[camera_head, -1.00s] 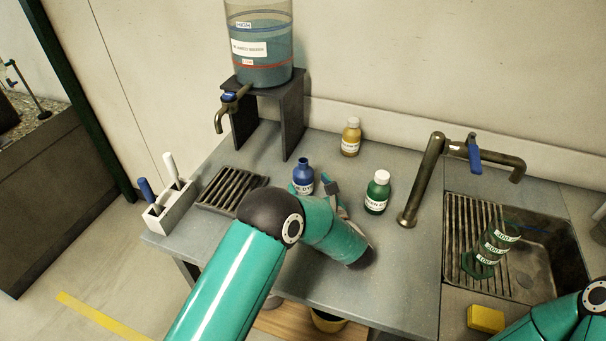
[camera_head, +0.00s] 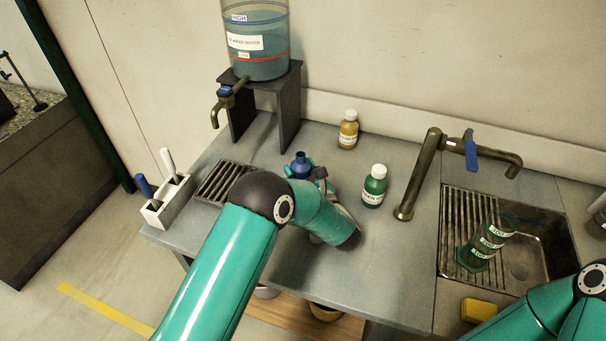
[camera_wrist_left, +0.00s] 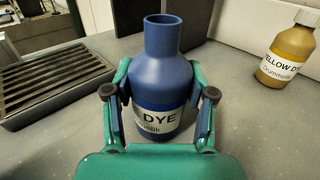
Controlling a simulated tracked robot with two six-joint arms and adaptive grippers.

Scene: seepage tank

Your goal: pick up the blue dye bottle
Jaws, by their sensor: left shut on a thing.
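The blue dye bottle (camera_head: 301,165) stands upright and open-topped on the grey worktop, left of the green bottle in the head view. In the left wrist view the blue dye bottle (camera_wrist_left: 160,75) sits between the fingers, its label partly hidden. My left gripper (camera_head: 318,177) is shut on the bottle's body; in the left wrist view the gripper (camera_wrist_left: 160,108) has a finger on each side of it. I cannot tell any gap under the bottle. My right arm shows at the lower right of the head view, but its gripper is out of frame.
A green bottle (camera_head: 374,186) stands right of the blue one, a yellow dye bottle (camera_head: 348,130) behind. A drain grate (camera_head: 226,182) lies left, beside a marker holder (camera_head: 168,203). A water tank on a stand (camera_head: 262,82) is behind. The tap (camera_head: 416,175) and sink (camera_head: 535,255) are right.

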